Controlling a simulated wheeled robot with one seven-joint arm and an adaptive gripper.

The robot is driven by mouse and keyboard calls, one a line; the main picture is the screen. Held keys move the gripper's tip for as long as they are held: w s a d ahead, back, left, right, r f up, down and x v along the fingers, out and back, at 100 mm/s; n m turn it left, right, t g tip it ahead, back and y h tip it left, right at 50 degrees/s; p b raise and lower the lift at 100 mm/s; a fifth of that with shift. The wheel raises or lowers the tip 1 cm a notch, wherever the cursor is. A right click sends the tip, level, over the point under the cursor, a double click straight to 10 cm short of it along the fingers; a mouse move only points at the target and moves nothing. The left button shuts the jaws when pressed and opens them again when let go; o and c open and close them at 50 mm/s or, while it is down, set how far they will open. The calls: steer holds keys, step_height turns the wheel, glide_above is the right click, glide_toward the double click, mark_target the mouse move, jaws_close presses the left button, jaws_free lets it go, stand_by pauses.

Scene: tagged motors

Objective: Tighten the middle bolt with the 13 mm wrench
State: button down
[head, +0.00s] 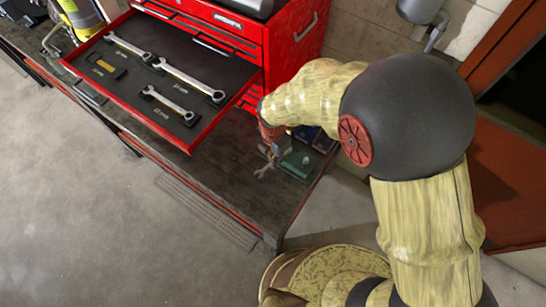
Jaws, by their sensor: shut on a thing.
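My gripper (270,150) is low over the bench at the right of the tool chest, small and partly hidden by my arm. It is shut on a grey piece with a forked end (263,172), which looks like the open end of a wrench; its size mark cannot be read. Three wrenches lie in the open drawer: one at the back (130,47), a long one in the middle (190,79) and a shorter one in front (167,104). A green block (299,161) sits beside my gripper, perhaps part of a motor. I cannot make out the middle bolt.
The red tool chest (300,55) stands on the dark bench (225,180). Its open drawer (205,140) juts out over the bench, left of my gripper. A yellow patch (106,65) shows in the drawer. A brick wall is behind; the floor (90,220) in front is clear.

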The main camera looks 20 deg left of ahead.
stand_by(0.4)
steer(key=shift+s+d+n, duration=0.1)
steer(key=shift+d+n, duration=0.15)
steer(key=shift+n, duration=0.15)
steer(key=shift+r, duration=0.25)
stand_by(0.4)
steer(key=shift+r+p, duration=0.3)
steer(key=shift+p, duration=0.1)
steer(key=shift+r, duration=0.25)
steer(key=shift+r+p, duration=0.8)
steer(key=shift+r, duration=0.15)
